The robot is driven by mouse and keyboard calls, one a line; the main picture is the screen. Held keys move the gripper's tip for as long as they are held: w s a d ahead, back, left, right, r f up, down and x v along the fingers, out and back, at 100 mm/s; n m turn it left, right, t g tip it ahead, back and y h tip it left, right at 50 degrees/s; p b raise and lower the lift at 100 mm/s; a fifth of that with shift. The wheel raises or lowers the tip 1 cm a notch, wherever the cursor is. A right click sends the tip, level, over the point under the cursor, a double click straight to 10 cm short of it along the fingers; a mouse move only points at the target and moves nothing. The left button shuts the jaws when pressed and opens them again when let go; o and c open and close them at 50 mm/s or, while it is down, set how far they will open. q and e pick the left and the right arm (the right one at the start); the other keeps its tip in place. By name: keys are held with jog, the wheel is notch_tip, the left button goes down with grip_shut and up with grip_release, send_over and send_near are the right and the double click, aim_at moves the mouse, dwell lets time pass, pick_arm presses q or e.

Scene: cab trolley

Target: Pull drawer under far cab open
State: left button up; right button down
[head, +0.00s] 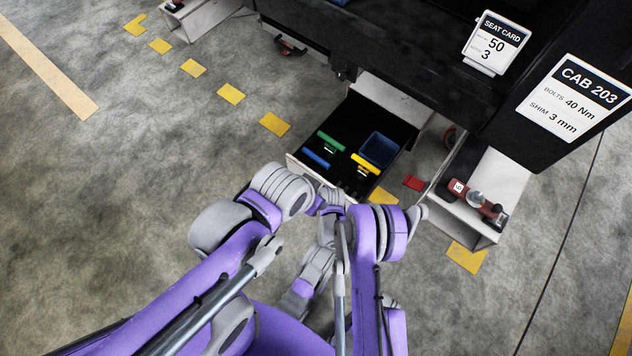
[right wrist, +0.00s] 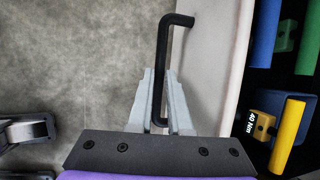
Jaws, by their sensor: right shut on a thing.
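The drawer (head: 300,168) juts out from under the dark cab (head: 400,50), showing its black inside. It holds a green-handled tool (head: 331,142), a blue-handled one (head: 316,158), a yellow-handled one (head: 365,164) and a dark blue bin (head: 380,149). In the right wrist view, the black bar handle (right wrist: 163,70) stands off the pale drawer front (right wrist: 210,70). My right gripper (right wrist: 161,100) is shut on this handle, with its grey fingers on either side. In the head view my arms cover the grip. I cannot make out my left gripper.
A pale step (head: 484,205) with a red-and-black power tool (head: 479,203) stands right of the drawer. Yellow floor marks (head: 231,94) run past the drawer. The concrete floor at left is clear.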

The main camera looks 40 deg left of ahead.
jog(key=c, duration=0.8)
grip_release()
jog(key=shift+c, duration=0.2)
jog(key=shift+r, duration=0.1)
jog(key=p+v, duration=0.2)
jog(key=v, duration=0.8)
jog(key=shift+d+r+p, duration=0.25)
jog(key=shift+p, duration=0.1)
